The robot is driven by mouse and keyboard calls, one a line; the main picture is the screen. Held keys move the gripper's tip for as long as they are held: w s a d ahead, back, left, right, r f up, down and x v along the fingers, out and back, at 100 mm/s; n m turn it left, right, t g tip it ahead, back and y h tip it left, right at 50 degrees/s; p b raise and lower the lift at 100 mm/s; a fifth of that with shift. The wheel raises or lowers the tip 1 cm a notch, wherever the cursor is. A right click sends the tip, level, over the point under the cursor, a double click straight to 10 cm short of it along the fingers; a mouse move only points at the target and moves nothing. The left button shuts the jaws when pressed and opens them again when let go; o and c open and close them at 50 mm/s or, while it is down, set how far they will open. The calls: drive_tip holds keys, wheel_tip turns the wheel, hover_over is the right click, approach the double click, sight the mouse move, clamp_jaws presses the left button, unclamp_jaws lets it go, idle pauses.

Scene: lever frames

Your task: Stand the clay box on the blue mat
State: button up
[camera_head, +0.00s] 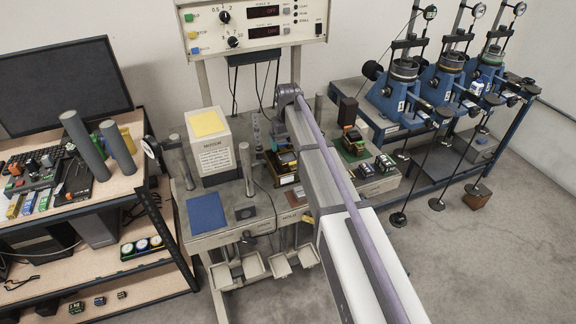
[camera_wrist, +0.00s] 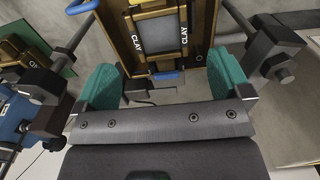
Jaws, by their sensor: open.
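The clay box (camera_wrist: 163,28) shows in the wrist view, a grey block with brass-coloured bands and two "CLAY" labels. It seems to sit within a wooden tray or frame (camera_wrist: 208,22), just beyond my gripper (camera_wrist: 165,82). My gripper's green-padded fingers are wide apart with nothing between them, and the box lies beyond their tips. A dark box with yellow bands (camera_head: 285,160) stands left of the arm there, probably the same clay box. The blue mat (camera_head: 207,213) lies flat and bare at the bench's front left.
A white box with a yellow top (camera_head: 211,150) stands behind the mat, with grey posts beside it. Another banded box (camera_head: 353,142) stands on a green mat right of my arm. A control panel (camera_head: 250,25) rises behind. Blue lever machines (camera_head: 400,95) stand at right.

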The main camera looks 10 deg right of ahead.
sight(288, 158)
wheel_tip(288, 158, down, 8)
drive_tip(key=b, duration=0.6)
drive_tip(key=shift+b, duration=0.35)
drive_tip(key=shift+r, duration=0.1)
drive_tip(key=shift+c, duration=0.2)
drive_tip(key=c, duration=1)
drive_tip(key=shift+r+p, duration=3.8)
drive_tip(key=shift+p, duration=0.1)
drive_tip(key=shift+c, duration=0.2)
wheel_tip(288, 158, up, 2)
drive_tip(key=shift+r+p, duration=0.15)
drive_tip(key=shift+p, duration=1)
drive_tip(key=shift+f, duration=0.2)
